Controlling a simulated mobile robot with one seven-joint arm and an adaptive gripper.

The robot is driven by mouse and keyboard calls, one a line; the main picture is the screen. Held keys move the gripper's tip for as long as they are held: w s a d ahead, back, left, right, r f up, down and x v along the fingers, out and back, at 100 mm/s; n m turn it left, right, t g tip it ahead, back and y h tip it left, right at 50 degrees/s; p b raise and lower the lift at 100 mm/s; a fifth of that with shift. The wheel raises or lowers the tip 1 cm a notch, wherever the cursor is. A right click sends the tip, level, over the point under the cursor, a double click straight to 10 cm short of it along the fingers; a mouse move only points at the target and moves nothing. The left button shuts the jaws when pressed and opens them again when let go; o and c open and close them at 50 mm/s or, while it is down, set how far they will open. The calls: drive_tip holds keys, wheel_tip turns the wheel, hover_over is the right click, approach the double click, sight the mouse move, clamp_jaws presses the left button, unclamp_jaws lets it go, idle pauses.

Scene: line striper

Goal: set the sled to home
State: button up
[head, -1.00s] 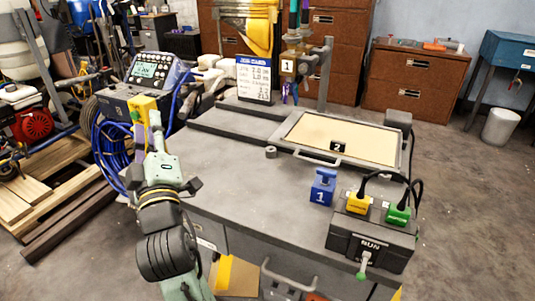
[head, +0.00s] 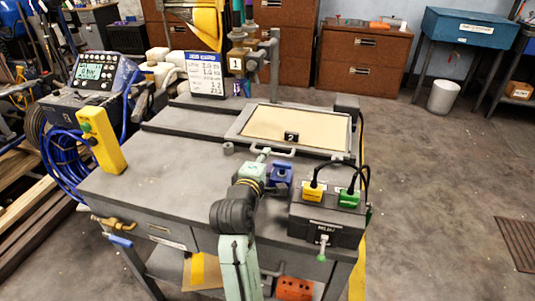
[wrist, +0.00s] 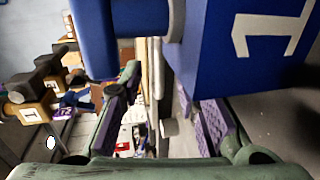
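The sled appears to be the grey frame (head: 236,133) around a tan panel (head: 300,124), at the right of the grey bench. A small black tag (head: 291,136) marked 2 sits at its front edge, and a grey bar handle (head: 308,152) runs along its front. My gripper (head: 263,154) is just in front of the frame's left front, close to the handle; contact cannot be told. In the wrist view my gripper (wrist: 160,118) has its purple-padded fingers apart, with nothing clearly held. A blue block (wrist: 250,50) marked 1 looms close on the right there; it also shows in the head view (head: 281,178).
A black box (head: 328,218) with yellow and green plugs stands at the bench's front right. A brass valve (head: 238,62) marked 1 hangs on a post behind the frame. A yellow pendant (head: 102,148) is at the left edge. The bench's front left is clear.

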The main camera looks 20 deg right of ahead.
drive_tip(key=shift+x, duration=1.55)
drive_tip(key=shift+c, duration=0.2)
clamp_jaws()
